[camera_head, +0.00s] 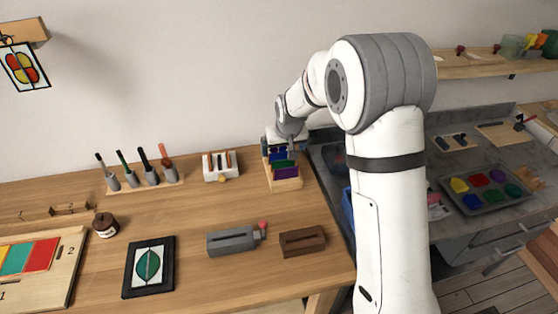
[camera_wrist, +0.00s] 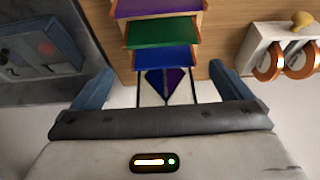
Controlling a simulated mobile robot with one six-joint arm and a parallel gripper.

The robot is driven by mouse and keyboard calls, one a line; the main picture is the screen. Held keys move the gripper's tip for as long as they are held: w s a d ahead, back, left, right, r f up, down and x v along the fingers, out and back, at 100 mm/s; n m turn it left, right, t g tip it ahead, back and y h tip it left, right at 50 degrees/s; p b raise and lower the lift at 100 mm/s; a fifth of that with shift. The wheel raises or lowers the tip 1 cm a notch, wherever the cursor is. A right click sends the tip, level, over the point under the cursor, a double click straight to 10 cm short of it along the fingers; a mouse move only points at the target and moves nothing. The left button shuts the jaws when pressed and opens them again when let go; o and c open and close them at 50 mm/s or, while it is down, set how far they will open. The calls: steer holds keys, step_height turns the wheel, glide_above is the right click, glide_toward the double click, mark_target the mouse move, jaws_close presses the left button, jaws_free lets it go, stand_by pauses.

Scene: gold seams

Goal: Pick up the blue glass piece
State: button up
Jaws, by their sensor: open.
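A blue glass piece (camera_wrist: 165,58) stands in a wooden rack (camera_head: 288,186), in line with a green glass piece (camera_wrist: 163,32) and a purple one (camera_wrist: 158,7). In the head view the blue piece (camera_head: 278,155) shows at the rear of the rack, partly hidden by my arm. My gripper (camera_wrist: 161,70) is open and empty. Its two fingers stand wide apart, one on each side of the blue piece's line, and I see no contact. The gripper (camera_head: 286,138) is above the rack's rear end in the head view.
A small blue and purple diamond-shaped panel (camera_wrist: 165,84) shows between the fingers. A white holder (camera_head: 221,168) with rings is beside the rack. A tool stand (camera_head: 145,186) is further left. A grey tray (camera_head: 490,207) of coloured pieces lies on the right counter. The table front has a grey tool (camera_head: 231,240).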

mark_target(281, 153)
steer(key=x, duration=0.2)
steer(key=p+x, duration=0.1)
steer(key=x, duration=0.2)
steer(key=shift+a, duration=0.25)
steer(key=c, duration=1.1)
